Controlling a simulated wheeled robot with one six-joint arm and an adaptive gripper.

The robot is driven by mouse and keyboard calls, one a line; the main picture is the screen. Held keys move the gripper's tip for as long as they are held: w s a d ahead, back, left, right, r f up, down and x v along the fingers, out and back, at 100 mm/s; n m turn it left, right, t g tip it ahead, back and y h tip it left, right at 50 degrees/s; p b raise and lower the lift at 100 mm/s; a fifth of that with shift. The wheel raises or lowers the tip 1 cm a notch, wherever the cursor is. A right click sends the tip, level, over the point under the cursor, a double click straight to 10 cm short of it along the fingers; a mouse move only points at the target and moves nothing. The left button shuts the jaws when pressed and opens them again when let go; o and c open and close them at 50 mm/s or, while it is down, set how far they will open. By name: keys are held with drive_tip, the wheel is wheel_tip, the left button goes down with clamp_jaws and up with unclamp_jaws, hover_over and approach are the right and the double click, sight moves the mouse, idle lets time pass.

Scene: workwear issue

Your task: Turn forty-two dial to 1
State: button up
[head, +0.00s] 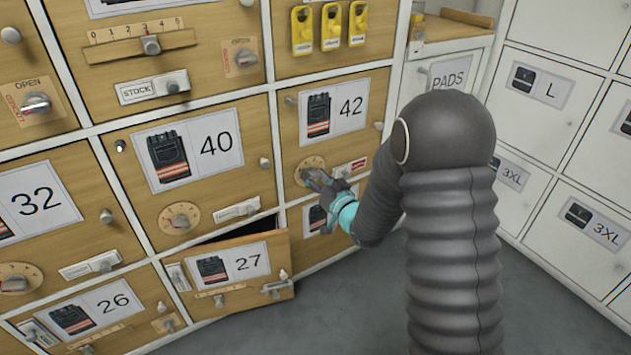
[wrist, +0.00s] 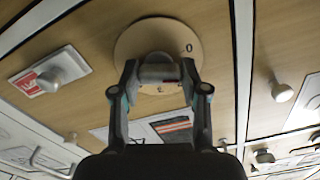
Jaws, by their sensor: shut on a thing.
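The forty-two door (head: 335,120) is a wooden front with a label showing dark trousers with an orange band and the number 42. Its dial (head: 308,165) is a round tan plate low on the door, with a knob at its centre. The dial plate also shows in the wrist view (wrist: 135,45), where a 0 mark is visible at its right. My gripper (head: 318,180) is at the dial, its two fingers (wrist: 160,80) closed on the dial's knob. The fingers hide most of the knob and part of the scale, so the setting cannot be read.
A red-marked slider (head: 357,165) sits right of the dial. The door marked 27 (head: 240,268) stands ajar below left. Door 40 (head: 200,160) is to the left. White lockers (head: 560,100) stand at the right, with grey floor between.

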drive_tip(key=shift+m, duration=0.8)
drive_tip(key=o, duration=1.1)
drive_tip(key=shift+o, duration=0.2)
drive_tip(key=shift+d, duration=0.1)
drive_tip(key=v, duration=1.2)
